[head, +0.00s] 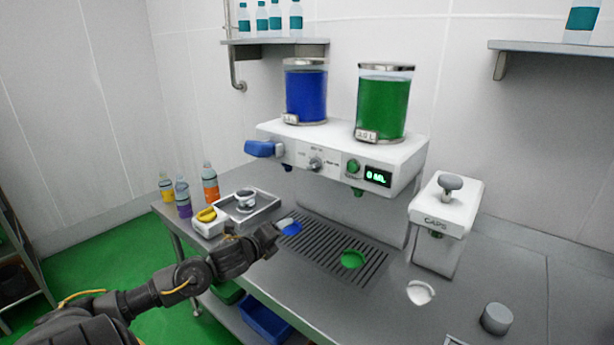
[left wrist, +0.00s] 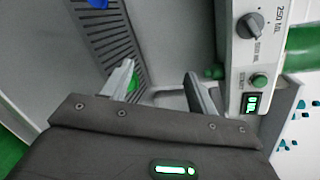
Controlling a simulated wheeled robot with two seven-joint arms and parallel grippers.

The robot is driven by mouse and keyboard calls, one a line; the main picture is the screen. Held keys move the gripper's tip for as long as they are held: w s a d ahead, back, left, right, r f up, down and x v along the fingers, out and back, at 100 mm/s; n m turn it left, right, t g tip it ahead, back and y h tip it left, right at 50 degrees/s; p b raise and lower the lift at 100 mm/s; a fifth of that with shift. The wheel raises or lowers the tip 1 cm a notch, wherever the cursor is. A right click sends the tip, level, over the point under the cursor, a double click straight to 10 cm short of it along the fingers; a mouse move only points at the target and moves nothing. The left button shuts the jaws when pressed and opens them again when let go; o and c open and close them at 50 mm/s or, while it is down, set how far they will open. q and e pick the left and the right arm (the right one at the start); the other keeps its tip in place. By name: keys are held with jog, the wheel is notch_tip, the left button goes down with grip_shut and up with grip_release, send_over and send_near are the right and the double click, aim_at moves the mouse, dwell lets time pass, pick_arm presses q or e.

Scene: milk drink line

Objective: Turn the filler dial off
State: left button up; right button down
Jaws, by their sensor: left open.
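The filler (head: 392,155) is a white machine on the steel table. Its grey dial (head: 316,163) is on the front panel, between the blue lever and the green button, with small labels around it. The dial also shows at the upper right of the left wrist view (left wrist: 250,25), by the marks "250 ML" and "500 ML"; I cannot tell exactly where it points. My left gripper (head: 279,229) is open and empty, in front of and below the panel, over the drain grate's left end. In the left wrist view its jaws (left wrist: 160,84) are apart, clear of the dial. My right gripper is not in view.
A green button (head: 353,166) and a lit display (head: 377,177) are right of the dial. A blue lever (head: 262,149) juts out at left. Blue (head: 306,95) and green (head: 382,108) tanks stand on top. A caps machine (head: 444,222) stands right. The grate (head: 325,250) lies below.

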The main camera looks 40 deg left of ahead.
aim_at(310, 166)
pick_arm(q)
jog(key=w+a+r+m+t+h, duration=0.1)
jog(key=w+r+m+t+h, duration=0.15)
jog(key=r+m, duration=0.9)
jog(key=w+r+n+p, duration=0.1)
jog(key=w, duration=0.2)
jog(key=w+r+n+p, duration=0.1)
jog(key=w+p, duration=0.1)
jog(key=w, duration=0.1)
jog(key=w+r+n+p, duration=0.1)
jog(key=w+n, duration=0.1)
jog(key=w, duration=0.2)
jog(key=shift+a+r+t+y+p, duration=0.15)
jog(key=shift+a+t+y+p, duration=0.1)
jog(key=shift+p, duration=0.15)
jog(key=shift+w+f, duration=0.2)
jog(key=shift+w, duration=0.55)
jog(key=shift+c, duration=1)
jog(key=c, duration=0.8)
